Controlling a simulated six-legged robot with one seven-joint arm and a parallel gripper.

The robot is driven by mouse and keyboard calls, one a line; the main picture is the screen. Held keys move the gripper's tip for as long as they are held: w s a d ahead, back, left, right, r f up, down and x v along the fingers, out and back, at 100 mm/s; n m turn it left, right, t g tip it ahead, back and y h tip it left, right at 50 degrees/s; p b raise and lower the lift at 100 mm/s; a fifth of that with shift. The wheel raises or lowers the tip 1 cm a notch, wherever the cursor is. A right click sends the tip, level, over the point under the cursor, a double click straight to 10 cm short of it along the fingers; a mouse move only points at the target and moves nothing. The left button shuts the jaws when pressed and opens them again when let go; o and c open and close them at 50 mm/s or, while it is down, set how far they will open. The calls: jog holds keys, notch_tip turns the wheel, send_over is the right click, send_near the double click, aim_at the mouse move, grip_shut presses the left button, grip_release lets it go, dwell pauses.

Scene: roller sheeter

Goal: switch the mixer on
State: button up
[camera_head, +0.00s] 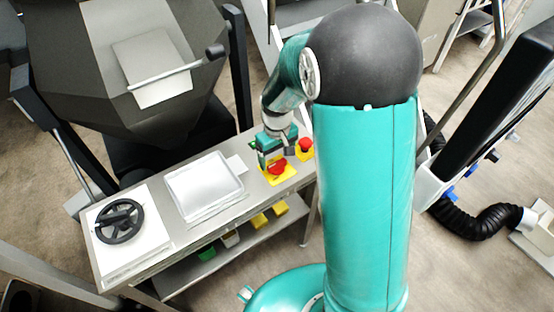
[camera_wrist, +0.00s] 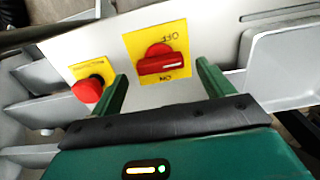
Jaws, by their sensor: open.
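The switch is a red rotary knob on a yellow plate marked OFF and ON. In the wrist view the red knob (camera_wrist: 163,60) lies between and beyond my gripper's (camera_wrist: 160,85) two green fingers, which stand apart with nothing between them. The knob's handle lies across the plate, between the two labels. In the head view the red knob (camera_head: 278,167) shows on its yellow plate at the right end of the bench, with my gripper (camera_head: 272,158) right over it. Whether the fingers touch the knob cannot be told. The mixer (camera_head: 125,60) appears to be the large dark hopper behind the bench.
A red mushroom button (camera_wrist: 87,89) on a yellow plate sits left of the knob in the wrist view. The bench also holds a clear tray (camera_head: 203,185) and a black handwheel (camera_head: 120,221). Several coloured bins stand on the lower shelf.

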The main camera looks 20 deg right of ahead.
aim_at(277, 166)
jog(key=shift+f, duration=1.25)
jog(key=c, duration=1)
